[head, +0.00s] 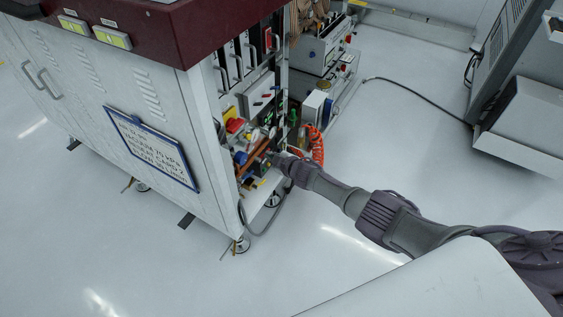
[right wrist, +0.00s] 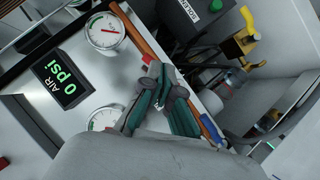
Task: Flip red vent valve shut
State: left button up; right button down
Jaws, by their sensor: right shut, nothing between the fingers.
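A small red piece (right wrist: 147,58), which looks like the vent valve's handle, sits by the copper-brown pipe (right wrist: 139,33) in the right wrist view. My right gripper (right wrist: 163,76) is shut and empty, with its fingertips close beside the red piece. I cannot tell whether they touch. In the head view my right gripper (head: 273,157) reaches into the open side of the cabinet, and the valve is too small to make out there. The valve's body is partly hidden by the fingers. My left gripper is not in view.
Two round gauges (right wrist: 105,31) and an "AIR 0 psi" display (right wrist: 60,80) are on the panel left of the fingers. A yellow-handled fitting (right wrist: 247,22) is to the right. An orange coiled hose (head: 317,146) hangs beside my arm.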

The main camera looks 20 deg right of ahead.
jog(key=v, duration=1.1)
jog(key=shift+s, duration=0.25)
jog(key=shift+a, duration=0.15)
